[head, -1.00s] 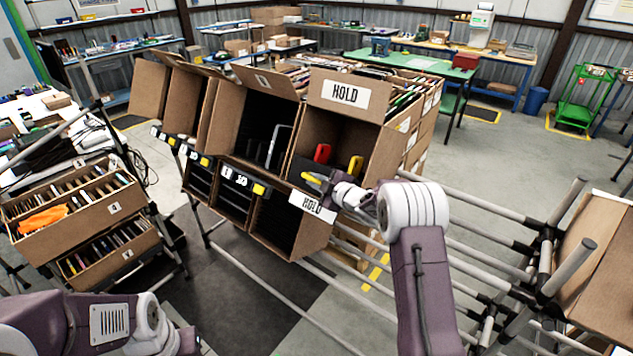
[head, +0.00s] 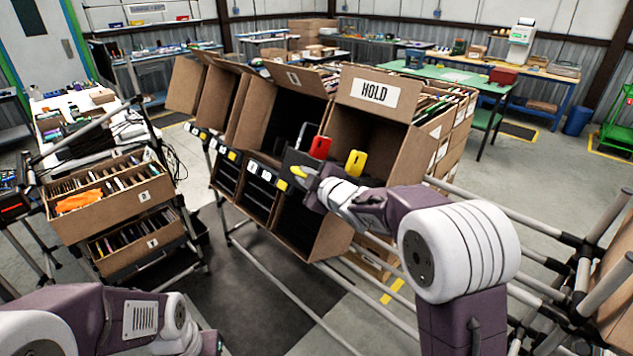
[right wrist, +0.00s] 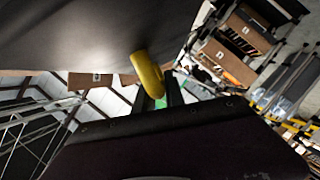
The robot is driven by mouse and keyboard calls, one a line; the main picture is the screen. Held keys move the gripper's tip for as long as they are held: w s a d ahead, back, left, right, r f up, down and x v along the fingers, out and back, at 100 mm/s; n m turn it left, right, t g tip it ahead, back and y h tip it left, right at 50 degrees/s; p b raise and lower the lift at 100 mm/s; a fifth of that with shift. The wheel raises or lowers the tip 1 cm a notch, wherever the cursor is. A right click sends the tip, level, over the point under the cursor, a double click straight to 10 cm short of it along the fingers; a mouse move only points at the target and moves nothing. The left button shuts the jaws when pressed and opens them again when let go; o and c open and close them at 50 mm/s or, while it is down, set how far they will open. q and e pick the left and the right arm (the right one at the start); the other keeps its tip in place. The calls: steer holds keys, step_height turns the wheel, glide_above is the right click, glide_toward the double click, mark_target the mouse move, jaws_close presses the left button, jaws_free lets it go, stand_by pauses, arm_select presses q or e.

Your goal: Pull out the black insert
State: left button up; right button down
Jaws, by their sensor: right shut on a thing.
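My right gripper (head: 306,176) is shut on this yellow handle, at the front of the carton. Its fingers also show in the right wrist view (right wrist: 160,98). My arm hides part of the carton's front, and how deep the insert sits cannot be told.
A red tab (head: 320,147) and a yellow tab (head: 355,162) stand up behind the insert. Open cartons (head: 228,98) adjoin on the left, with smaller bins (head: 262,190) below. A cart with file boxes (head: 110,205) stands left.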

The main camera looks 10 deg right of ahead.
steer(key=shift+s+a+r+b, duration=0.35)
steer(key=shift+s+a+r, duration=0.45)
steer(key=shift+a, duration=0.25)
steer(key=c, duration=1.4)
jaws_free()
steer(key=shift+s+a, duration=0.1)
steer(key=shift+a, duration=0.05)
steer(key=v, duration=0.9)
steer(key=shift+b, duration=0.3)
